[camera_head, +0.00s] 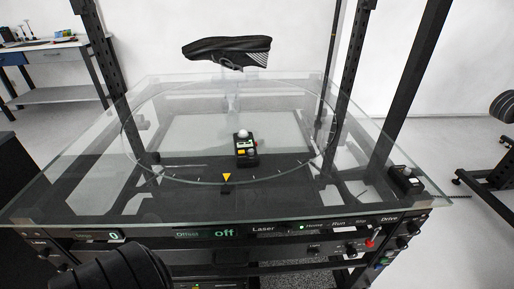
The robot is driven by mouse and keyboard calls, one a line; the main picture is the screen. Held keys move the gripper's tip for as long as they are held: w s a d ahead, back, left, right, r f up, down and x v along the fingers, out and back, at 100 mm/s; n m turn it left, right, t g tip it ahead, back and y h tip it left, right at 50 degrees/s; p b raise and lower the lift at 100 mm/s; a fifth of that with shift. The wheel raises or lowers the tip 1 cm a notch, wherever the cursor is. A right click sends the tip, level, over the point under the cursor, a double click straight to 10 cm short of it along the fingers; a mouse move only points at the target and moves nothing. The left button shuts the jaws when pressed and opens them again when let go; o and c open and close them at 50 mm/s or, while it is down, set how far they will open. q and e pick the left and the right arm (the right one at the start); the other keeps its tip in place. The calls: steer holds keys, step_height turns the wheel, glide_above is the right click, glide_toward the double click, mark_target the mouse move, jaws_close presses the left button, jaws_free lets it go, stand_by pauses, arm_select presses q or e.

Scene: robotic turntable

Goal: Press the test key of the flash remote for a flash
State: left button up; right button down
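A small black device (405,181) sits on the right edge of the glass turntable top (300,200); it may be the flash remote, but its keys are too small to make out. A second small black box (245,152) with white and yellow parts shows near the middle, seen on or through the glass; I cannot tell which. A dark, ribbed, rounded part, seemingly of my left arm, shows at the lower left in front of the panel. No fingertips of either gripper are in view.
A black shoe (228,51) stands raised above the turntable on a clear support. The front panel (230,232) carries displays reading "0" and "off", with a red-tipped switch (372,237) at right. Dark upright posts rise around the glass. A workbench (55,75) stands at the back left.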

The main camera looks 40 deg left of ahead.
arm_select(q)
steer(key=shift+a, duration=0.1)
jaws_close()
stand_by(1.7)
